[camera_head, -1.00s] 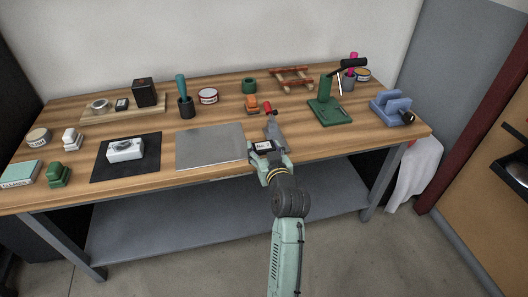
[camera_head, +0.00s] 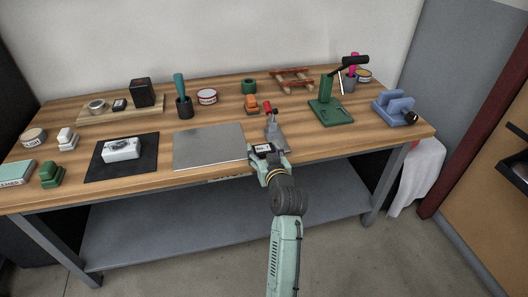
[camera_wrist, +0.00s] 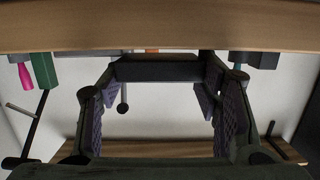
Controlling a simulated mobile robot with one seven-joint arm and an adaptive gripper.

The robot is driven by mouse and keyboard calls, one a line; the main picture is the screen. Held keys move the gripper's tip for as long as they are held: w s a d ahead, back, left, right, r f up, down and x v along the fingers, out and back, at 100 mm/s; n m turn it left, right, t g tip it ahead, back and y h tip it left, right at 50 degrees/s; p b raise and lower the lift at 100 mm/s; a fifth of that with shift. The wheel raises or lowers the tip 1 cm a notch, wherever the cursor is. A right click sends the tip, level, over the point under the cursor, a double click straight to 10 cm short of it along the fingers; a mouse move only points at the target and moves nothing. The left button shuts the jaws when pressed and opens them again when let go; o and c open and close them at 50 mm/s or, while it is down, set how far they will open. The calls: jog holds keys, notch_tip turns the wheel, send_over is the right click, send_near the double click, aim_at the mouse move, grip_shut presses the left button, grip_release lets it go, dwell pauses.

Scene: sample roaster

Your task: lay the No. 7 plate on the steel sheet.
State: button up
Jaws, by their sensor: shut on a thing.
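The steel sheet (camera_head: 208,148) lies flat and bare near the front of the wooden bench. My gripper (camera_head: 263,152) is just right of the sheet's front right corner, at the bench's front edge. It is shut on a small dark plate (camera_head: 262,147) with pale marking, which I take as the No. 7 plate; its number is too small to read. In the wrist view, the plate (camera_wrist: 155,71) shows as a dark bar spanning between the fingers of my gripper (camera_wrist: 160,95). Its marked face is hidden there. I cannot tell its height above the bench.
A grey tool with a red knob (camera_head: 275,133) stands right behind my gripper. A black mat (camera_head: 97,168) with a white block lies left of the sheet. A green press (camera_head: 330,107) and blue vise (camera_head: 393,107) stand to the right. An orange item (camera_head: 251,103) is behind.

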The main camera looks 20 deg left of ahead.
jog(key=shift+f, duration=0.6)
jog(key=o, duration=1.3)
jog(key=shift+s+f, duration=0.1)
jog(key=shift+f, duration=0.15)
jog(key=shift+r, duration=0.55)
jog(key=r+b+v, duration=0.1)
jog(key=v, duration=1.1)
jog(key=shift+b, duration=0.3)
